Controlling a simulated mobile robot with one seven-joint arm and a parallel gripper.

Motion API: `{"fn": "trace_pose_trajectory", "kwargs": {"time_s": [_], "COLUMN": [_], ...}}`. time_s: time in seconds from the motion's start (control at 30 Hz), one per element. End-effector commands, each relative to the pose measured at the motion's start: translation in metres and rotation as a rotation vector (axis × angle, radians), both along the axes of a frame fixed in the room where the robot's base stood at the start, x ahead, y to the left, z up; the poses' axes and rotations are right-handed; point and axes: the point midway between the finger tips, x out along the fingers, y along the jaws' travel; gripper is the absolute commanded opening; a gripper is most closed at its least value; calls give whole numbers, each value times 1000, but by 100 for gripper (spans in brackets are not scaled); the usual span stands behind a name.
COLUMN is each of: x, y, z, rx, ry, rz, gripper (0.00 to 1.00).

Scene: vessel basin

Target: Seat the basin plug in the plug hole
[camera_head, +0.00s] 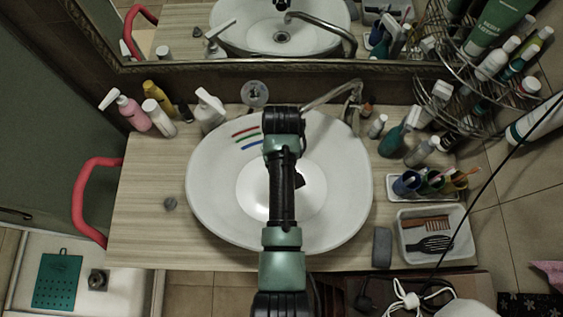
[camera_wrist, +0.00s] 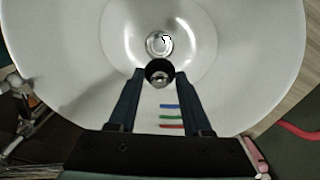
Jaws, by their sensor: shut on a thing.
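The basin plug (camera_wrist: 160,67) is a small dark round piece with a shiny metal knob, in the middle of the wrist view. My gripper (camera_wrist: 160,76) is shut on it, one dark fingertip at each side. The plug hole (camera_wrist: 159,42) is a bright metal ring in the basin floor, just beyond the plug in the wrist view. The plug looks apart from the hole, but its height above the floor is hard to tell. The white basin (camera_head: 218,190) lies under my arm in the head view, where my arm hides the plug and hole.
The faucet (camera_head: 340,92) reaches over the basin's back right. Bottles, including a white pump bottle (camera_head: 208,110), stand behind the basin. A white tray (camera_head: 462,255) with combs lies at the right. A small grey round item (camera_head: 170,203) sits on the left counter, which is otherwise clear.

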Motion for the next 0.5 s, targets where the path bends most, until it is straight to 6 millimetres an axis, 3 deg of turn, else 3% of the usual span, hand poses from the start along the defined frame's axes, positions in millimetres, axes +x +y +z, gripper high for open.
{"fn": "trace_pose_trajectory", "kwargs": {"time_s": [0.03, 0.2, 0.5], "x": [0, 0, 0], "y": [0, 0, 0], "z": [-13, -31, -46], "rx": [0, 0, 0], "ry": [0, 0, 0], "rz": [0, 0, 0], "gripper": [0, 0, 0]}}
